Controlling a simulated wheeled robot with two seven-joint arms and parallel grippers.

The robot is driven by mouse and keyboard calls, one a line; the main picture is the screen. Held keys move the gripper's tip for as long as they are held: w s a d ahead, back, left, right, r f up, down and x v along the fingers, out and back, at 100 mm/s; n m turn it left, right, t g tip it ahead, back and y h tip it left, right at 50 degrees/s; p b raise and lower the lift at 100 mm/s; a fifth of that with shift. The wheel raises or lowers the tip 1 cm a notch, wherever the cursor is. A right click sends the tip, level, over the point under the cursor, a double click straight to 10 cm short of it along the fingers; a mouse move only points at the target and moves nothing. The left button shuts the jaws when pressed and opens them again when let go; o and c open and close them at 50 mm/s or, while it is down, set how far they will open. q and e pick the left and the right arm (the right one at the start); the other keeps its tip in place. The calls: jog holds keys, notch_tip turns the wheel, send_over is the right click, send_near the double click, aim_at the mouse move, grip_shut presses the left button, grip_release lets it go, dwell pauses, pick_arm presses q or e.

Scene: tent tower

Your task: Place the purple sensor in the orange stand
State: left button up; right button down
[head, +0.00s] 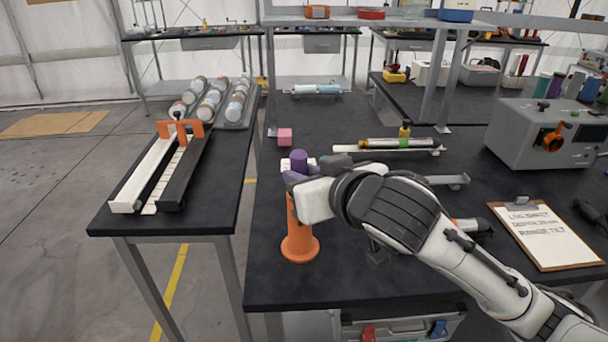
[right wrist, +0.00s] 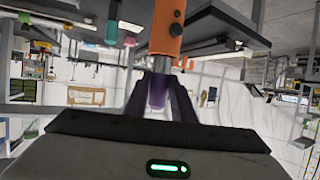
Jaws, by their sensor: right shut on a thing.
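The purple sensor (head: 299,158) is upright, its top showing above my right gripper (head: 301,180). My right gripper is shut on it. The orange stand (head: 299,245) stands near the front left of the dark table, directly below the gripper. In the right wrist view, which looks upside down, the purple sensor (right wrist: 157,92) sits between the fingers, in line with a grey section and the orange stand (right wrist: 167,30). I cannot tell whether the grey section belongs to the sensor or the stand, or how far it is seated. My left gripper is not in view.
A pink cube (head: 285,137) stands behind the gripper. A clipboard (head: 545,236) and a grey box device (head: 548,135) are at the right. A side table at left holds a white and black rail fixture (head: 160,172).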

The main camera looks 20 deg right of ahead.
jog(key=shift+f, duration=0.55)
jog(key=c, duration=1.5)
grip_release()
